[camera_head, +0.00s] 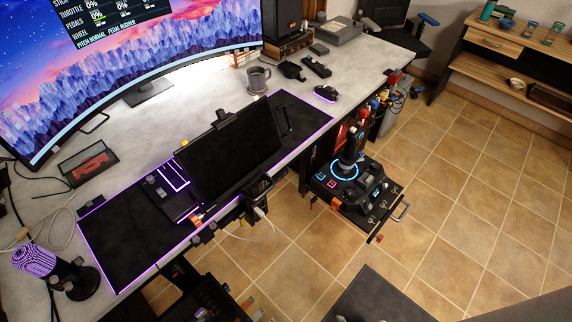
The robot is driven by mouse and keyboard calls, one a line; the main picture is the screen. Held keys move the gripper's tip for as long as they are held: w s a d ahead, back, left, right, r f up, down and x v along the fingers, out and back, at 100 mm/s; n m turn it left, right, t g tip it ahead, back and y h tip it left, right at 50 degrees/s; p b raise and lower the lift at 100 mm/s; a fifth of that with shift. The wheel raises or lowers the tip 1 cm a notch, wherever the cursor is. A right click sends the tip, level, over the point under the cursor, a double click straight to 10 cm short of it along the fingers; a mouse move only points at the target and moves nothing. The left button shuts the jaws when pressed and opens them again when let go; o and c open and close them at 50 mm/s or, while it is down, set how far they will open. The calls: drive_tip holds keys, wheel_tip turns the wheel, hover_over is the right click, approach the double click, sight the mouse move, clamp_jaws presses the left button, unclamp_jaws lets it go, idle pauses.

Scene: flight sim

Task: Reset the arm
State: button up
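No part of my arm or gripper can be made out in the head camera view, so its pose and its fingers are not shown. A desk (215,115) runs diagonally across the left and middle of the view. A black joystick (350,150) with a blue light ring stands on a side panel (330,183) at the desk's right edge. A dark tilted screen (228,150) stands on a purple-lit mat (115,245).
A large curved monitor (130,60) fills the upper left. A mug (258,79), a mouse (326,93) and a microphone (40,262) stand on the desk. A wooden shelf unit (490,42) is at the upper right. The tiled floor (450,190) between is mostly clear.

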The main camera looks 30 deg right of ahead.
drive_tip(key=s+r+m+t, duration=0.1)
drive_tip(key=r+m+t, duration=0.1)
drive_tip(key=r, duration=0.8)
drive_tip(key=s+a+r+m+t+y, duration=0.1)
drive_tip(key=r+m, duration=0.3)
drive_tip(key=r, duration=0.7)
drive_tip(key=s+a+r+m+t, duration=0.1)
drive_tip(key=r+m+t, duration=0.1)
drive_tip(key=r, duration=0.8)
drive_tip(key=shift+s+a+r+m+t, duration=0.25)
drive_tip(key=shift+r+m+t, duration=0.15)
drive_tip(key=shift+t, duration=0.2)
